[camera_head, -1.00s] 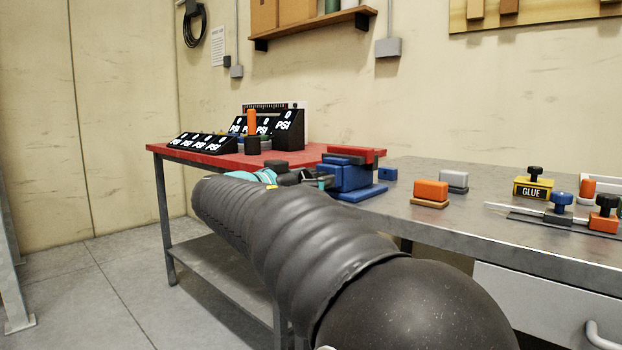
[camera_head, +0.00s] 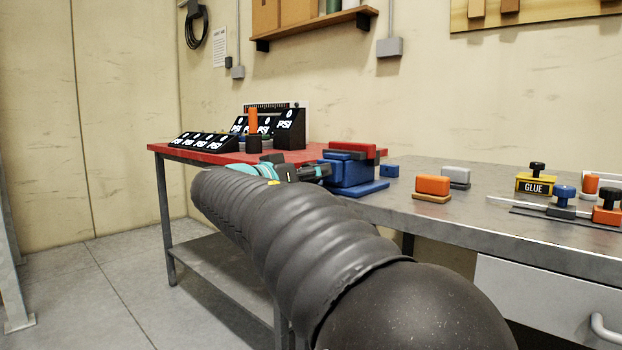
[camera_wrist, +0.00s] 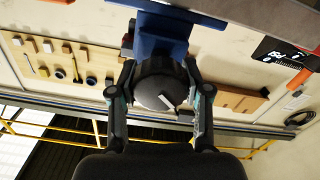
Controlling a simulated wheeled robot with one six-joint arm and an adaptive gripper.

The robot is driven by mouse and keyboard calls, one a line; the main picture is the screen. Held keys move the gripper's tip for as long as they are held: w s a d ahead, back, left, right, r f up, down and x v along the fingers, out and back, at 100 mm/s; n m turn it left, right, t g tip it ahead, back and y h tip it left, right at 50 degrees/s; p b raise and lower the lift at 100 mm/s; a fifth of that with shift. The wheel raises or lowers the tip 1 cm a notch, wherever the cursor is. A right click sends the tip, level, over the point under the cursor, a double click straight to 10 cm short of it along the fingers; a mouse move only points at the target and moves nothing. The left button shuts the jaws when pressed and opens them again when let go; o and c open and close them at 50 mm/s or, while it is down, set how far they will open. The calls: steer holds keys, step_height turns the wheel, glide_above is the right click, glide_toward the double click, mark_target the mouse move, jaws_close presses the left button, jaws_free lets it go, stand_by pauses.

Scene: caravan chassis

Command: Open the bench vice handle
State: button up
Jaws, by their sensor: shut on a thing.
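In the head view my gripper (camera_head: 305,172) is at the vice's left side, and my arm hides the handle.
A red-topped table (camera_head: 200,148) with PSI gauges (camera_head: 200,143) stands behind. Floor is clear at left.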

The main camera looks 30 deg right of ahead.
steer(key=n, duration=0.6)
steer(key=shift+d, duration=0.1)
steer(key=n+p, duration=0.2)
steer(key=n, duration=0.4)
steer(key=shift+n, duration=0.4)
steer(key=n+p, duration=0.2)
steer(key=n, duration=0.1)
steer(key=shift+n, duration=0.4)
steer(key=n+p, duration=0.3)
steer(key=n, duration=0.1)
steer(key=n+p, duration=0.3)
steer(key=n, duration=0.2)
steer(key=shift+f, duration=0.2)
steer(key=shift+n+p, duration=0.35)
steer(key=shift+n, duration=0.05)
steer(key=shift+f, duration=0.1)
steer(key=o, duration=1.2)
